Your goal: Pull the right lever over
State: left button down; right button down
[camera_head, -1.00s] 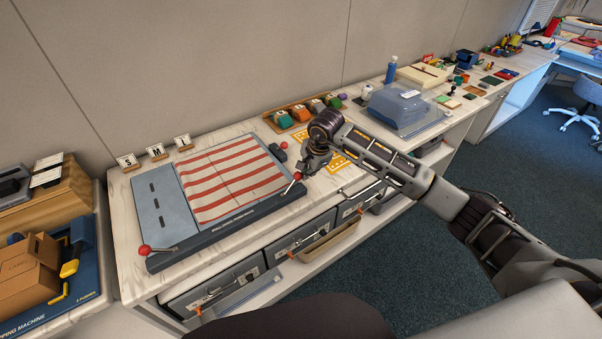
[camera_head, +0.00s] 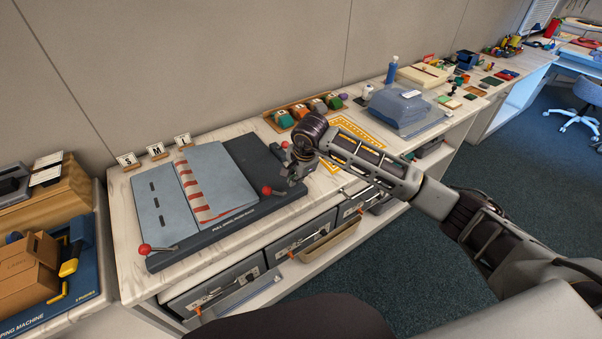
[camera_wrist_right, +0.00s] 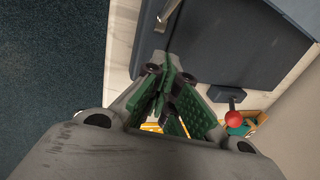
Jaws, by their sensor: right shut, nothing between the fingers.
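The dark board (camera_head: 215,237) lies on the counter with grey panels. A left red-knobbed lever (camera_head: 145,249) sits at its left front corner. The right lever's red knob (camera_head: 266,190) is on the front part of the board, left of my right gripper (camera_head: 294,174). My right gripper is shut and empty over the board's right edge, apart from that knob. In the wrist view the shut green fingers (camera_wrist_right: 168,88) are near the board's dark surface (camera_wrist_right: 235,40), with a metal rod (camera_wrist_right: 168,12) ahead. Another red knob (camera_wrist_right: 234,118) shows at lower right. My left gripper is not in view.
Colored blocks in a wooden tray (camera_head: 306,108) stand behind my right gripper. A grey-blue machine (camera_head: 404,108) stands farther right. Small cards (camera_head: 156,150) stand behind the board. A cardboard box (camera_head: 27,268) is at left. Drawers (camera_head: 215,287) are below the counter.

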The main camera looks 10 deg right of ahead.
jog(key=shift+d, duration=0.25)
jog(key=shift+r, duration=0.15)
jog(key=shift+w+d+r+p, duration=0.15)
jog(key=shift+w+d+r, duration=0.05)
jog(key=shift+d+r, duration=0.25)
jog(key=shift+w+d+r+p, duration=0.15)
jog(key=shift+d+r, duration=0.3)
jog(key=shift+r, duration=0.1)
jog(key=s+p+v, duration=0.1)
jog(key=p+v, duration=0.3)
jog(key=v, duration=0.7)
jog(key=shift+s+d+f, duration=0.3)
jog(key=shift+s, duration=0.1)
dwell(0.5)
